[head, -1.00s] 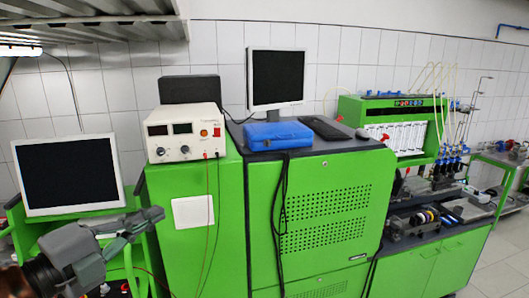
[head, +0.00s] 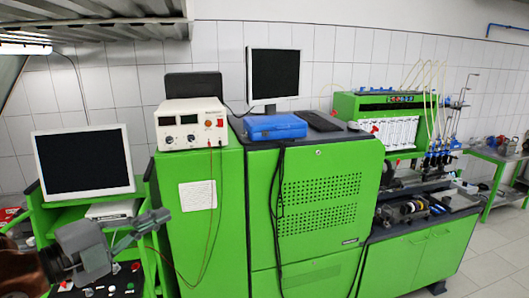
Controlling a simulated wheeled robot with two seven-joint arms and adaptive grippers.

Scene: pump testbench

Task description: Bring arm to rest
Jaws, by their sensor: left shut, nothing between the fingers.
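My left gripper (head: 146,226) is at the lower left of the head view, in front of the green cart with the monitor. Its grey fingers point to the right and are together, with nothing held between them. Part of my left arm shows at the lower left corner. My right gripper and arm are not in view.
A monitor (head: 84,162) stands on the green cart behind the gripper, above a panel with buttons (head: 130,286). A green cabinet (head: 320,215) carries a blue case (head: 274,127). A power supply (head: 191,124) with hanging cables stands beside it. Bare floor (head: 490,270) shows at right.

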